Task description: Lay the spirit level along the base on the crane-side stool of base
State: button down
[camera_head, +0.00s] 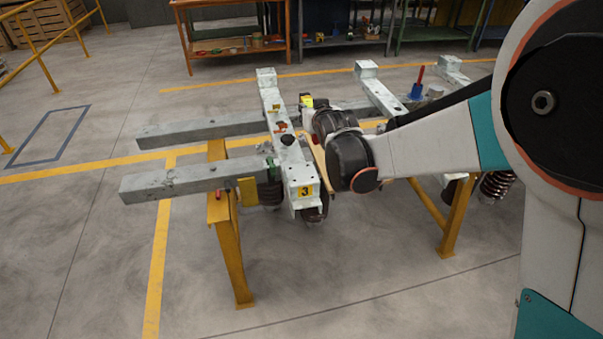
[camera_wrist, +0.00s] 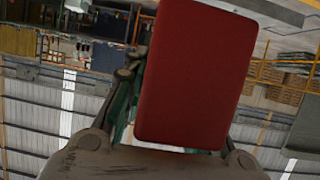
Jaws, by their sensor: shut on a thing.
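In the wrist view a red, flat-faced block (camera_wrist: 195,75), which looks like the spirit level, fills the middle close to the camera. My gripper (camera_wrist: 160,78) is shut on it; one dark finger shows at its left and the other is mostly hidden behind it. In the head view the pale, speckled steel base (camera_head: 178,181) lies on yellow trestles. A crossbeam (camera_head: 272,97) with a yellow "3" plate (camera_head: 305,190) runs across its near end. My wrist hangs beside this crossbeam, and my arm hides my fingers and part of the base. Which stool is crane-side I cannot tell.
A yellow trestle (camera_head: 231,262) supports the near end. A red and blue tool (camera_head: 417,85) stands farther along the base. Benches (camera_head: 233,49) with small items line the back, and a yellow railing (camera_head: 38,50) stands at left. The floor in front is clear.

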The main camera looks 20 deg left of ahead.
jog(key=shift+y, duration=0.3)
jog(key=a+f+b, duration=0.1)
jog(key=f+b, duration=0.1)
jog(key=f, duration=0.4)
jog(key=a+f+b, duration=0.1)
jog(key=f+b, duration=0.2)
jog(key=f, duration=0.4)
jog(key=a+f+b, duration=0.1)
jog(key=f+b, duration=0.1)
jog(key=f, duration=0.4)
jog(key=shift+f+b, duration=0.3)
jog(key=shift+f, duration=0.1)
jog(key=shift+s+d+r, duration=0.1)
jog(key=c, duration=1.3)
grip_release()
